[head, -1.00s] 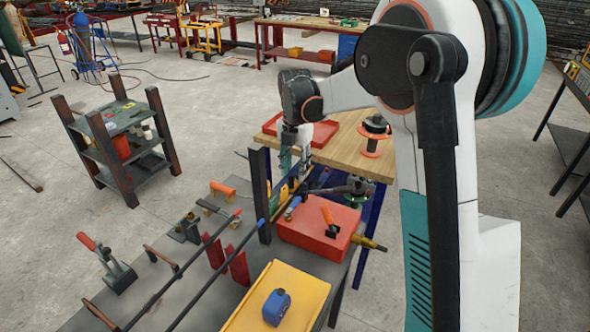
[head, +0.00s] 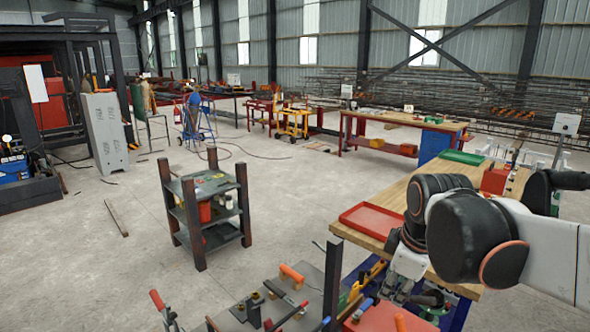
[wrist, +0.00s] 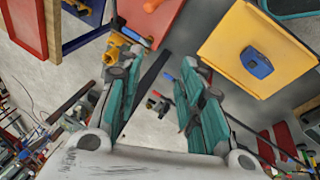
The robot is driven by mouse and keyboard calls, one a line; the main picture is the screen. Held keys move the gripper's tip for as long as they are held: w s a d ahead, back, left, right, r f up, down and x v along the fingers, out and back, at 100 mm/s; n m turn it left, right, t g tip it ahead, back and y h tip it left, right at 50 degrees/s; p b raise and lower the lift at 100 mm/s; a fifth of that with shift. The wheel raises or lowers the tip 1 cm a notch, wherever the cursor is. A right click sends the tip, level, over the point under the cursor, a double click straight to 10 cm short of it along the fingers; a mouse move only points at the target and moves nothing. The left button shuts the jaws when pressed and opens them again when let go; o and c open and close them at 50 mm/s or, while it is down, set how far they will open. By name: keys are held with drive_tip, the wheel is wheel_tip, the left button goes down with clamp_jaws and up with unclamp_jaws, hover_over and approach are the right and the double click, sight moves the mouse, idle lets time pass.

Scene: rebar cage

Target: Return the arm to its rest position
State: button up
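My arm shows at the right of the head view, its wrist above the near edge of the wooden table (head: 400,205). My gripper (head: 398,290) hangs low there, partly cut off by my own links. In the wrist view my gripper (wrist: 157,75) has its two teal fingers spread apart. Nothing is held between them; the floor, a dark post and small tools on the bench show through the gap, beyond the fingers.
A red tray (head: 371,221) lies on the wooden table. The grey workbench (head: 240,320) with a dark upright post (head: 333,278) and clamps is below. The wrist view shows a yellow tray (wrist: 225,60) with a blue object (wrist: 257,62). A shelf cart (head: 207,215) stands left, with open floor around it.

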drive_tip(key=s+f+m+t, duration=0.3)
drive_tip(key=s+m, duration=0.8)
drive_tip(key=s, duration=0.2)
drive_tip(key=shift+s+a+m, duration=0.15)
drive_tip(key=shift+m, duration=0.25)
